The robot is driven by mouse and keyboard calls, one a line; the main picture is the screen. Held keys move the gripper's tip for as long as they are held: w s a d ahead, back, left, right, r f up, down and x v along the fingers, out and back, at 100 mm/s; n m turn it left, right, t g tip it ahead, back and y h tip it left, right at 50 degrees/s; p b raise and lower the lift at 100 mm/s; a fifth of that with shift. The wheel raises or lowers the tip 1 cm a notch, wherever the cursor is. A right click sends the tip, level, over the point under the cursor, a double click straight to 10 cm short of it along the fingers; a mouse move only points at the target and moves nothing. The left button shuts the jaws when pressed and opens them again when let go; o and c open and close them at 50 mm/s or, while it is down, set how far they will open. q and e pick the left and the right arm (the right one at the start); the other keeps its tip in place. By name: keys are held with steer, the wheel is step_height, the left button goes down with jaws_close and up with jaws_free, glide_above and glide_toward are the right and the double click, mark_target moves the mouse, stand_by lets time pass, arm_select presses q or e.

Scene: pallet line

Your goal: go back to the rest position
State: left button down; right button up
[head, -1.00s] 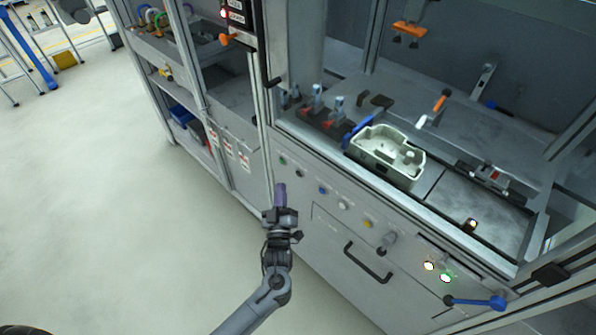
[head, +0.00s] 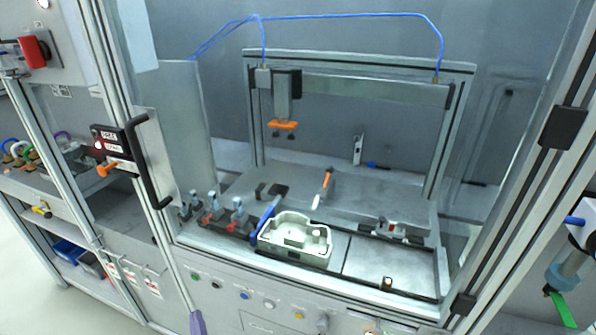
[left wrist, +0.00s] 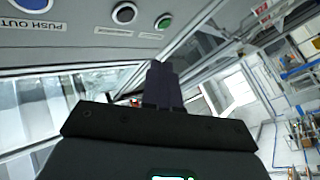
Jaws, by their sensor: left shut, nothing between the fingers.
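In the head view only the purple-grey fingertips of my left gripper (head: 197,322) show, at the bottom edge in front of the machine's front panel. In the left wrist view the dark fingers of my left gripper (left wrist: 163,85) are together with nothing between them. My right gripper is not in view.
The machine cell holds a pale tray-like casting (head: 295,238), several clamps (head: 213,208) and an orange-handled tool (head: 323,187). A black door handle (head: 150,165) sticks out at left. A blue-and-white device with a green strip (head: 565,308) is at right. Open floor lies at lower left.

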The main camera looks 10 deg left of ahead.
arm_select(q)
steer(key=s+d+r+m+g+h+p, duration=0.25)
steer(key=s+d+m+g+h, duration=0.2)
steer(key=s, duration=0.45)
steer(key=s+d+r+m+g+h+p, duration=0.25)
steer(key=s+d+m+g+h, duration=0.2)
steer(key=s, duration=0.35)
steer(key=s+d+r+m+g+h+p, duration=0.1)
steer(key=s+d+m+g+h+p, duration=0.3)
steer(key=s, duration=0.5)
step_height(320, 180, up, 37)
steer(key=m+g+y+p, duration=0.1)
steer(key=p, duration=3.5)
steer(key=shift+w, duration=0.25)
steer(key=shift+a, duration=0.1)
